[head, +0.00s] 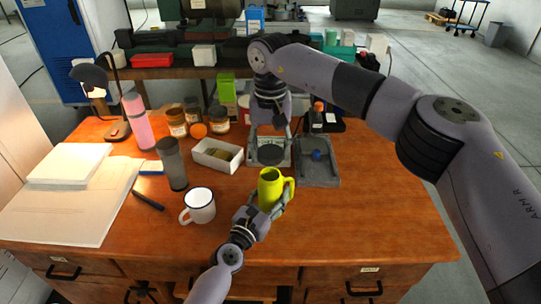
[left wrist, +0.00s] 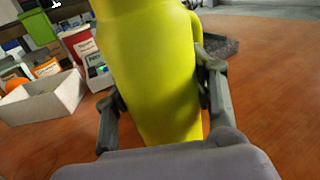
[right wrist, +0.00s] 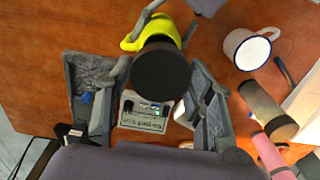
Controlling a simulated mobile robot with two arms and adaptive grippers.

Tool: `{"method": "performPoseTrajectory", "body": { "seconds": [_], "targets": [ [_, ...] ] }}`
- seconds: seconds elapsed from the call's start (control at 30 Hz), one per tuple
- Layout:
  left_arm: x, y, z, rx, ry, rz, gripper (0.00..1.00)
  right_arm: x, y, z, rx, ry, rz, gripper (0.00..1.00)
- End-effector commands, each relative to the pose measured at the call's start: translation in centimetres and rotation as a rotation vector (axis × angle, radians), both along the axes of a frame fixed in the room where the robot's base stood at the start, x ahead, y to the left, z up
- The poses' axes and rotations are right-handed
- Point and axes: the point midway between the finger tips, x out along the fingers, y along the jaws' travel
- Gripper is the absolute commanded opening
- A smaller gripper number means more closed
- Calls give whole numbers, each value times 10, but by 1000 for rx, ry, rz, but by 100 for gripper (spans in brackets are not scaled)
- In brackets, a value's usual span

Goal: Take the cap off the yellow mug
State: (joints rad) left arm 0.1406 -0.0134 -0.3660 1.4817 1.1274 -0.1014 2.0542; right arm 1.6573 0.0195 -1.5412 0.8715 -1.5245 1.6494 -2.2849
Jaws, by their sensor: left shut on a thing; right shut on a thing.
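The yellow mug (head: 269,187) is upright near the front middle of the table, its handle on the right. My left gripper (head: 271,207) is shut around its body; the mug fills the left wrist view (left wrist: 155,75). The dark round cap (head: 270,154) is between the fingers of my right gripper (head: 270,149), apart from the mug, whose top shows clear of it in the head view. In the right wrist view the cap (right wrist: 160,72) is close to the camera and hides part of the mug (right wrist: 150,32).
A white enamel mug (head: 199,206) and a grey cylinder (head: 172,165) stand to the left. A white box (head: 217,155) and a grey tray (head: 318,172) lie behind. Jars stand farther back. The table's right front is clear.

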Motion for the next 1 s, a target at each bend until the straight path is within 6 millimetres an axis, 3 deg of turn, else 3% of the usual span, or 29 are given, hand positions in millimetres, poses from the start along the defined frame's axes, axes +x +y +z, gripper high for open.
{"method": "performPoseTrajectory", "body": {
  "seconds": [0.13,0.17,0.2,0.5,0.83,1.0],
  "targets": [
    [0,0,0,0,1,0,0,0,0,0,0,0,0,16],
    [0,0,0,0,1,0,54,0,0,0,0,0,0,16],
    [0,0,0,0,1,0,56,0,0,0,0,0,0,16],
    [0,0,0,0,0,0,75,0,0,-1,0,0,0,16],
    [-2,1,0,-1,0,0,75,0,0,-1,0,0,-1,16],
    [-22,11,-2,-1,3,1,75,0,0,-1,0,0,-1,16]
  ]
}}
